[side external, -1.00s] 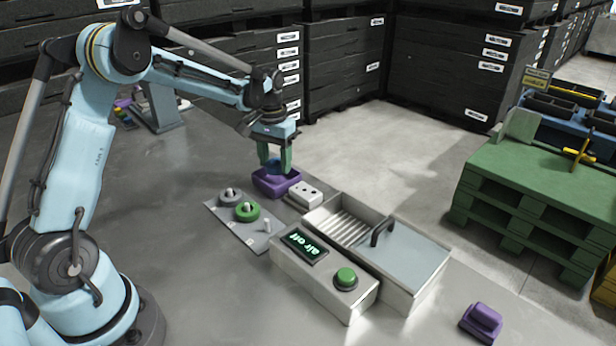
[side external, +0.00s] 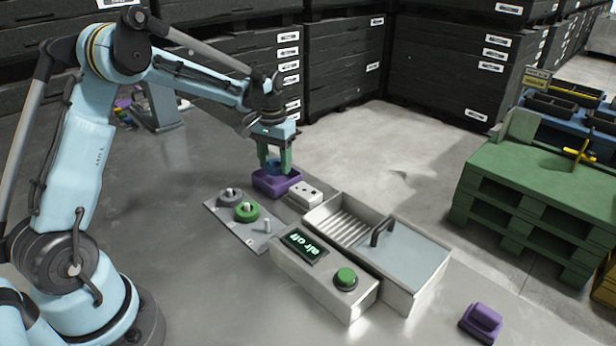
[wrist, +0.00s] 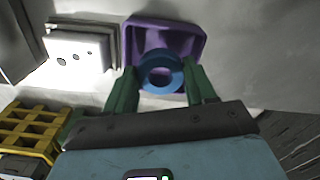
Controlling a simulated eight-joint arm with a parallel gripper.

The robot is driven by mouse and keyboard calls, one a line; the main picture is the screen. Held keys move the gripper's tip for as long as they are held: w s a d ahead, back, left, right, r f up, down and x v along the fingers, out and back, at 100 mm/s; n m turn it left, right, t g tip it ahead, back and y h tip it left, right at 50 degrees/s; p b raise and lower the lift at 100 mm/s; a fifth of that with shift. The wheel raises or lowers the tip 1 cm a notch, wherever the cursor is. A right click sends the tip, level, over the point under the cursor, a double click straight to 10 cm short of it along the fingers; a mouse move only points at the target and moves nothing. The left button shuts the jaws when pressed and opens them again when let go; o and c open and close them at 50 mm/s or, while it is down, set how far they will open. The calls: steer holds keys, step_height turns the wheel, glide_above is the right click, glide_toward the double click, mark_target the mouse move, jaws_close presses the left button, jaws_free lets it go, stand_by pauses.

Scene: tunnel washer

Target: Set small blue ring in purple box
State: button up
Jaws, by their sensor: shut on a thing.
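The small blue ring (wrist: 161,73) is between the two green fingers of my gripper (wrist: 161,88) in the wrist view. My gripper is shut on it, and it also shows in the side view (side external: 275,165). The purple box (wrist: 190,27) lies directly beyond the ring in the wrist view. In the side view the fingers and ring are over the open purple box (side external: 268,185), at about its rim height. I cannot tell whether the ring touches the box floor.
A grey peg plate (side external: 225,222) holds a grey ring (side external: 229,197) and a green ring (side external: 247,212); one peg is bare. A white block with holes (side external: 306,194) stands right beside the box. A control box (side external: 322,283), a lidded tray (side external: 420,262) and a purple block (side external: 481,323) are nearer the front right.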

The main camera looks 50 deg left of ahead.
steer(key=shift+f, duration=0.15)
steer(key=o, duration=1.2)
steer(key=shift+o, duration=0.3)
steer(key=shift+o, duration=1.1)
step_height(320, 180, up, 8)
steer(key=shift+f, duration=0.2)
